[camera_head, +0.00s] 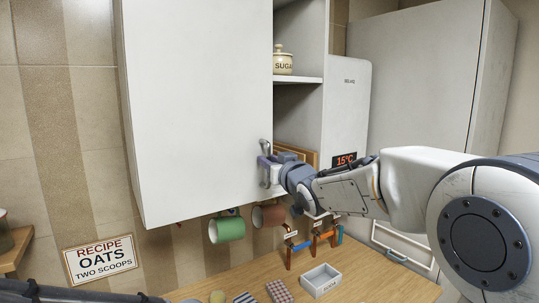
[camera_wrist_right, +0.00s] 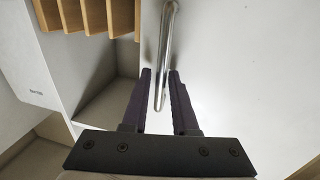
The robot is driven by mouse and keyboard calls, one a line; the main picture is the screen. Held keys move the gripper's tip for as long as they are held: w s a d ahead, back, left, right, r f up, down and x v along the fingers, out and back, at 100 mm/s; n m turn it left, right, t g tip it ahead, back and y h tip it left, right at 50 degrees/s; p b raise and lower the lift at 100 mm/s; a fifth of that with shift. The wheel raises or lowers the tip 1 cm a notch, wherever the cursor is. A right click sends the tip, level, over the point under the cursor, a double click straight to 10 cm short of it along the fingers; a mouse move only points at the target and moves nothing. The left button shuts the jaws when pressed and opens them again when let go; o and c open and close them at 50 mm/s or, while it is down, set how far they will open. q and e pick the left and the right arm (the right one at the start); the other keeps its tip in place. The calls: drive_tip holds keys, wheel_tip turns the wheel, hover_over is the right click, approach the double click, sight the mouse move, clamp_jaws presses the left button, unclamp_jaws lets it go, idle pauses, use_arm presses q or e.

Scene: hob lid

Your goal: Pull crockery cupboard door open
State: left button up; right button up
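The crockery cupboard door (camera_head: 195,100) is a large plain white panel on the wall at the upper left in the head view. It looks shut. Its metal bar handle (camera_head: 265,150) is upright near the lower right edge. My right gripper (camera_head: 268,170) is at this handle. In the right wrist view the handle (camera_wrist_right: 165,45) runs down between the two dark fingers of the right gripper (camera_wrist_right: 160,80). The fingers stand on either side of the bar with a visible gap, so they look open around it. My left gripper is out of view.
An open shelf with a sugar jar (camera_head: 283,63) is right of the door. A green mug (camera_head: 227,229) and a brown mug (camera_head: 268,215) hang beneath. A white box (camera_head: 321,281) and small items are on the wooden counter (camera_head: 385,285). A recipe sign (camera_head: 100,259) is lower left.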

drive_tip(key=shift+w+a, duration=0.15)
drive_tip(key=shift+w, duration=0.1)
clamp_jaws()
idle(1.4)
